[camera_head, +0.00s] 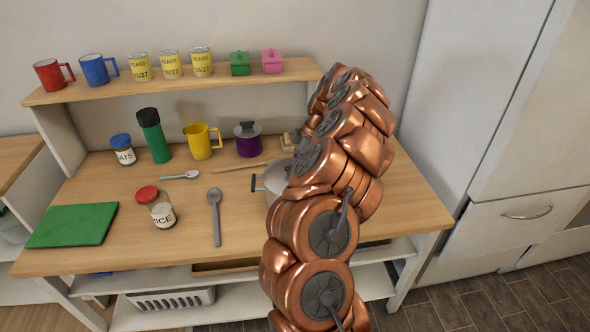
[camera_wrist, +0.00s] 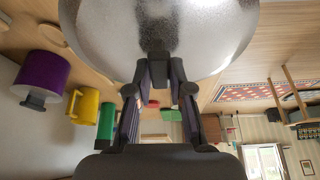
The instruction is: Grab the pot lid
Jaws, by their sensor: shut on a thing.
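The pot lid (camera_wrist: 215,30) is a broad silver disc that fills the top of the wrist view. Its dark knob (camera_wrist: 157,68) stands between the fingers of my gripper (camera_wrist: 158,92), which are shut on it. My gripper is hidden by the arm there. I cannot tell whether the lid rests on the pot or is raised.
A purple lidded pot (camera_head: 249,146), yellow mug (camera_head: 200,142), green bottle (camera_head: 154,137) and wooden utensil (camera_head: 238,166) lie behind or left of the pot. A grey spoon (camera_head: 215,215), red-capped jar (camera_head: 158,208) and green board (camera_head: 72,225) are nearer the front. A shelf (camera_head: 180,82) runs above.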

